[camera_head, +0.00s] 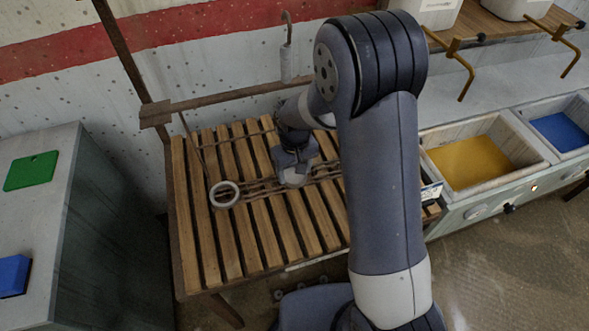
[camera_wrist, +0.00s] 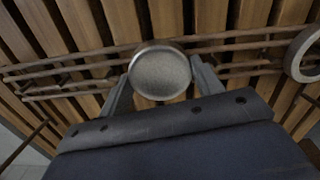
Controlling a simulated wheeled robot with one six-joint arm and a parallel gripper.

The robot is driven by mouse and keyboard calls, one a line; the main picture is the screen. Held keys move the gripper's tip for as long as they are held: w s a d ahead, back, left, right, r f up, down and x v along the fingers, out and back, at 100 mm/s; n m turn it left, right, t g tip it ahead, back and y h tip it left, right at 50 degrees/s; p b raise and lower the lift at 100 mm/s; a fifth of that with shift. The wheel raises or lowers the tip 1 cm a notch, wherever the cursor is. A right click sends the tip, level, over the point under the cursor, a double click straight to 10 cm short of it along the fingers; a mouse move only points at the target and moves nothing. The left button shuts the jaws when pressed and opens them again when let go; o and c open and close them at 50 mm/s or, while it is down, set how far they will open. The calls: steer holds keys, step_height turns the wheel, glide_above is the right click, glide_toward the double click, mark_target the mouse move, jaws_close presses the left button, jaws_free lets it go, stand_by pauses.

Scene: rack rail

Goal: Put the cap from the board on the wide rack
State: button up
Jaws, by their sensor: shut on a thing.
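The cap, a round grey disc with a raised metallic rim, shows between my fingers in the wrist view (camera_wrist: 160,73). My gripper (camera_wrist: 161,82) is shut on it, one finger at each side. In the head view my gripper (camera_head: 294,160) points down over the slatted wooden surface (camera_head: 235,255), and a pale part of the cap (camera_head: 295,178) shows below it. Thin brown bars run across the slats beneath the cap. I cannot tell whether the cap touches them, nor which part is the board and which the wide rack.
A pale ring (camera_head: 224,194) lies on the slats to the left of my gripper. A wooden rail (camera_head: 225,97) and a hook with a white cylinder (camera_head: 287,62) stand behind. A grey cabinet (camera_head: 75,220) is at left, and a yellow-bottomed bin (camera_head: 470,160) at right.

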steer(key=o, duration=1.1)
step_height(320, 180, up, 11)
steer(key=shift+f+b, duration=0.1)
steer(key=shift+b, duration=0.2)
steer(key=shift+f, duration=0.1)
step_height(320, 180, down, 10)
steer(key=shift+f+p, duration=0.2)
steer(key=shift+p, duration=0.15)
steer(key=shift+r+p, duration=0.55)
steer(key=shift+r, duration=0.05)
